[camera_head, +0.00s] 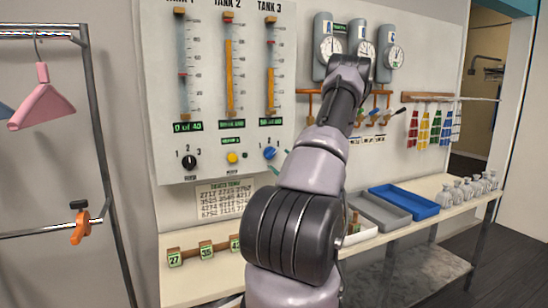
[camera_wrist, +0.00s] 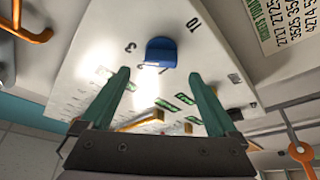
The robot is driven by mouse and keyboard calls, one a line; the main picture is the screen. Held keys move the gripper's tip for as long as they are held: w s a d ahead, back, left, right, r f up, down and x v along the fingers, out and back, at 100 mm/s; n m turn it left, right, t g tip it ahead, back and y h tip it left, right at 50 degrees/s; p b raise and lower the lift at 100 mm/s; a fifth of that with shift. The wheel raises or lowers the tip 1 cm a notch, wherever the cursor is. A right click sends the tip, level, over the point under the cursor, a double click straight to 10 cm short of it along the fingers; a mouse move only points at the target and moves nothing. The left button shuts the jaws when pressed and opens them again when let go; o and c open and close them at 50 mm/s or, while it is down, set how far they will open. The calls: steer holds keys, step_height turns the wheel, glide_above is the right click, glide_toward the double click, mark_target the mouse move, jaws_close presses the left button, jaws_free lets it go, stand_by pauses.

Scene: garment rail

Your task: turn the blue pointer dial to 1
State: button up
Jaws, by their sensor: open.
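The blue pointer dial (camera_head: 270,153) is at the lower right of the white tank panel in the head view, beside my arm. In the wrist view the blue dial (camera_wrist: 161,52) lies beyond and between my green fingertips, with a "3" to its left. A pale mark shows at its lower edge, but I cannot tell which number it points to. My gripper (camera_wrist: 158,75) is open and empty, its fingers apart and not visibly touching the dial. In the head view my arm hides most of the gripper.
A black dial (camera_head: 190,161) and a yellow button (camera_head: 232,157) sit left of the blue dial on the panel (camera_head: 150,100). Below, a shelf (camera_head: 190,289) holds number tags, a grey tray (camera_head: 380,211) and a blue tray (camera_head: 404,202). A garment rail (camera_head: 97,120) stands at left.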

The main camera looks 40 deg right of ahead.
mark_target(272, 155)
steer(key=shift+x, duration=2.65)
steer(key=c, duration=1.4)
